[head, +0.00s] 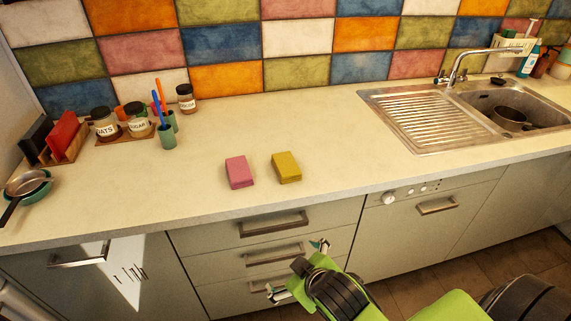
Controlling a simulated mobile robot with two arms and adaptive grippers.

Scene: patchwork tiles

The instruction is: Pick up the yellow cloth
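The yellow cloth (287,168) lies as a small folded block on the cream countertop, near its front edge, in the middle of the head view. A pink folded cloth (240,172) lies just to its left, with a small gap between them. My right gripper (296,268) is in front of the drawers, below and apart from the yellow cloth. Its two fingers are spread with nothing seen between them. My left gripper is not in view.
The countertop (310,125) is clear behind and right of the cloths. A green cup with brushes (167,135), labelled jars (105,124), a red-and-black rack (60,138) and a pan (26,184) stand at the left. The sink (510,105) is at the right. Drawers (270,250) are below.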

